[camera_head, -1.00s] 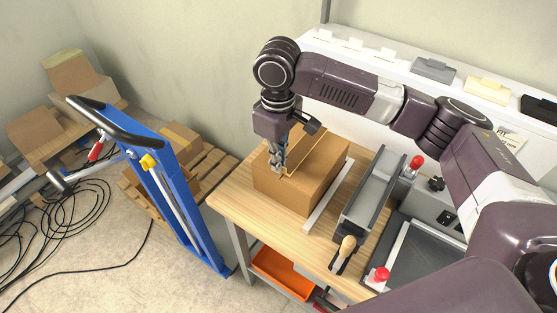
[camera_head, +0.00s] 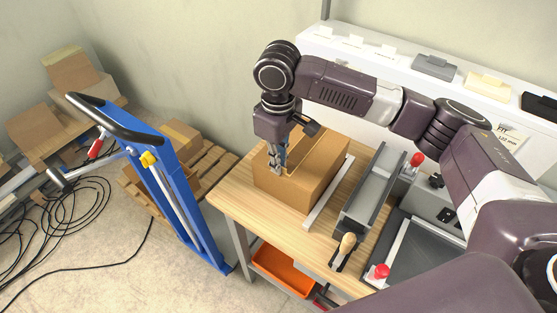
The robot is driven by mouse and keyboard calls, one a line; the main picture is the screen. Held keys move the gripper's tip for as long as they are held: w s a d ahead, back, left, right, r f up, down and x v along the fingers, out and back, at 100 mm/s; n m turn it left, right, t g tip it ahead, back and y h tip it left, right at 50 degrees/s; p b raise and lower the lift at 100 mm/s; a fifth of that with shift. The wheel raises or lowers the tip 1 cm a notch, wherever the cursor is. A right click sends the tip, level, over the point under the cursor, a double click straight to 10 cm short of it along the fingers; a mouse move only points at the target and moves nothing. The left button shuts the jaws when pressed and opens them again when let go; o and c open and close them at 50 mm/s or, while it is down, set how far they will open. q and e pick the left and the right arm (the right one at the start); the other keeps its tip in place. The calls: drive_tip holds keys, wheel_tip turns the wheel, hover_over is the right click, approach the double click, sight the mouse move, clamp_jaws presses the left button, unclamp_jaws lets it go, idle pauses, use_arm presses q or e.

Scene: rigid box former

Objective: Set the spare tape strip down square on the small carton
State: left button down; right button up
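The small carton (camera_head: 310,181), a brown cardboard box, stands on the wooden bench top near its left end. My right gripper (camera_head: 276,168) points down at the carton's near left top edge, with its fingers against or just in front of that edge. The fingers look close together, but whether they hold anything is too small to tell. I cannot make out the spare tape strip; it may be hidden by the gripper. My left gripper is out of the picture.
A metal channel fixture (camera_head: 372,195) with red and wooden knobs stands right of the carton on the bench (camera_head: 238,199). A white strip lies between them. A blue lift trolley (camera_head: 172,190) stands left of the bench. An orange bin (camera_head: 283,268) sits below. Cartons lie on pallets behind.

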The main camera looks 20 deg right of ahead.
drive_tip(key=o, duration=0.4)
wheel_tip(320, 180, up, 12)
drive_tip(key=shift+r, duration=0.1)
idle(0.4)
idle(0.5)
